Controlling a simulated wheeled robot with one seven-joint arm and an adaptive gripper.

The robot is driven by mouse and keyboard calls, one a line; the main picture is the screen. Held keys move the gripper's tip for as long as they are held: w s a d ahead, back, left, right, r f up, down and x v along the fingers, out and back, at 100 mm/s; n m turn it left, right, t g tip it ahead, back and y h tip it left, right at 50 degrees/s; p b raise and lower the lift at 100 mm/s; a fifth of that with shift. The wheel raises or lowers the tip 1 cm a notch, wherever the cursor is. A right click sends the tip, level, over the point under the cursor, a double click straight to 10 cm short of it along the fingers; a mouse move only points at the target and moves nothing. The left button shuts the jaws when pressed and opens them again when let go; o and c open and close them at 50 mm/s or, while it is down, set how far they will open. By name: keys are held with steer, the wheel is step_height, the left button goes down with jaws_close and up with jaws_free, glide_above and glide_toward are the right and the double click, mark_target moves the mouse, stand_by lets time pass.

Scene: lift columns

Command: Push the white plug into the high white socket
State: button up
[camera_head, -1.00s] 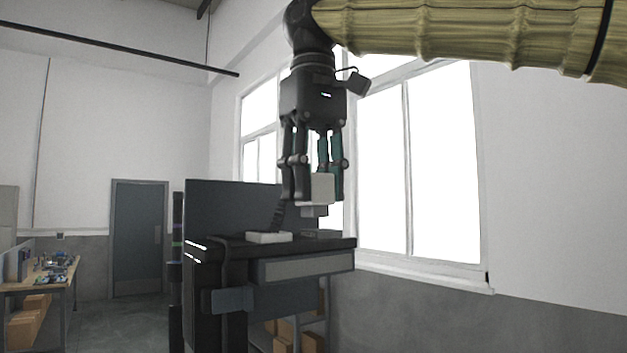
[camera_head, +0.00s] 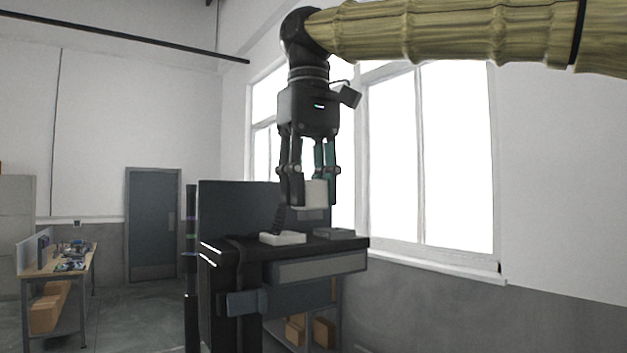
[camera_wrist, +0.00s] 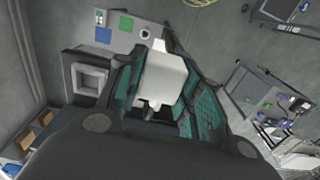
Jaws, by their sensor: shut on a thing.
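The white plug (camera_head: 316,194) is a pale block held upright between the fingers of my gripper (camera_head: 308,190). It also shows in the wrist view (camera_wrist: 162,78), between the teal finger pads. My gripper points down and is shut on the plug. The high white socket (camera_head: 283,238) is a low white block on top of the dark column (camera_head: 215,248). The plug hangs above the column top, right of the white socket, with a visible gap below. A light square frame (camera_wrist: 90,80) shows left of the plug in the wrist view; I cannot tell which socket it is.
A grey block (camera_head: 334,233) sits right of the white socket on the column top. A dark upright panel (camera_head: 235,210) stands behind. A workbench (camera_head: 58,262) is at the far left. Shelves with boxes (camera_head: 323,332) stand behind the column, below the window.

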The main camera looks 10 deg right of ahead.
steer(key=shift+w+a+p, duration=0.5)
steer(key=shift+w+p, duration=0.45)
steer(key=shift+w, duration=0.3)
steer(key=shift+w+a+p, duration=0.45)
steer(key=shift+w+p, duration=0.5)
steer(key=shift+w, duration=0.35)
steer(key=shift+w+a+p, duration=0.5)
steer(key=shift+w+p, duration=0.45)
steer(key=shift+w, duration=0.3)
steer(key=shift+p, duration=0.5)
steer(key=shift+f+b, duration=0.7)
steer(key=shift+f, duration=1.25)
stand_by(1.3)
steer(key=o, duration=1)
